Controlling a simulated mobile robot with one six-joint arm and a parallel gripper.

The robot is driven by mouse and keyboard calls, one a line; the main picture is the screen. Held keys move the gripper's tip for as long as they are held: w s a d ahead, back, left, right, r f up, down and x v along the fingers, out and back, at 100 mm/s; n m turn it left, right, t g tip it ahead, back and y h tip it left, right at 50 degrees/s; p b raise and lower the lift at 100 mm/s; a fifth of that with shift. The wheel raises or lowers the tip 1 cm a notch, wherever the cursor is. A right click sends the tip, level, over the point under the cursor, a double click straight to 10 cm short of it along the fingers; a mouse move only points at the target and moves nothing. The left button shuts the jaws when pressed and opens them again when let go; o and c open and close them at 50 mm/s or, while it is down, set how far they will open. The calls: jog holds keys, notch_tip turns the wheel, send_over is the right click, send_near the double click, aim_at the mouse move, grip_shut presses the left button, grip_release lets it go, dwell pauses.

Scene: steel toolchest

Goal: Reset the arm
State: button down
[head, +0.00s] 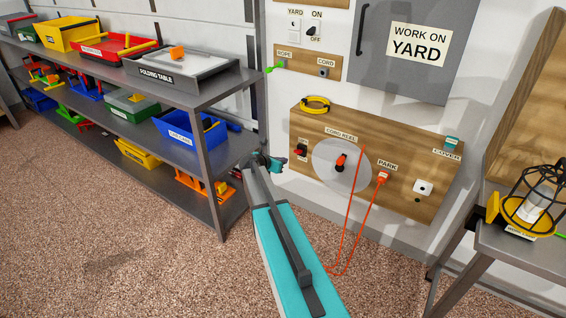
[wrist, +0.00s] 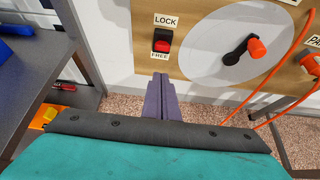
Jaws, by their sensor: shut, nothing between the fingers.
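My gripper (wrist: 159,80) is shut and empty, its two dark fingers together in the wrist view. The fingertips show just below the red LOCK/FREE switch (wrist: 162,42) of the wooden cord reel panel (head: 413,197); I cannot tell how far apart they are. In the head view my teal arm reaches up from the bottom centre, and its end (head: 271,163) is between the shelf unit and the panel. The fingers are too small to make out there. The white reel disc (head: 324,171) has a crank with a red knob (wrist: 257,47).
An orange cord (head: 367,225) runs from the reel, hangs in a loop to the floor and ends at the PARK socket (head: 382,177). A steel shelf unit (head: 207,148) with bins stands left. A bench (head: 527,254) with a caged lamp (head: 530,209) stands right.

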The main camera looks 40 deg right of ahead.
dwell(0.3)
jog(key=s+a+f+n+y+p, duration=0.1)
jog(key=s+a+f+n, duration=0.1)
jog(key=a+f, duration=0.9)
jog(key=s+a+f+m+g+y+p, duration=0.1)
jog(key=s+a+f+m+g+y, duration=0.2)
jog(key=s+a+f, duration=1.15)
jog(key=s+a+f+m+g+y, duration=0.1)
jog(key=s+a+m+g+y, duration=0.1)
jog(key=s+a+m, duration=0.4)
jog(key=s+a+f+m+g+y, duration=0.1)
jog(key=s+a+m, duration=0.5)
jog(key=s, duration=0.9)
jog(key=s+a+f+m+g+y, duration=0.1)
jog(key=s+a+m+g+y, duration=0.2)
jog(key=s+a+m, duration=0.3)
jog(key=shift+s+a+m+g+y+p, duration=0.3)
jog(key=shift+s+a+m+y+p, duration=0.25)
jog(key=shift+s+m, duration=1.3)
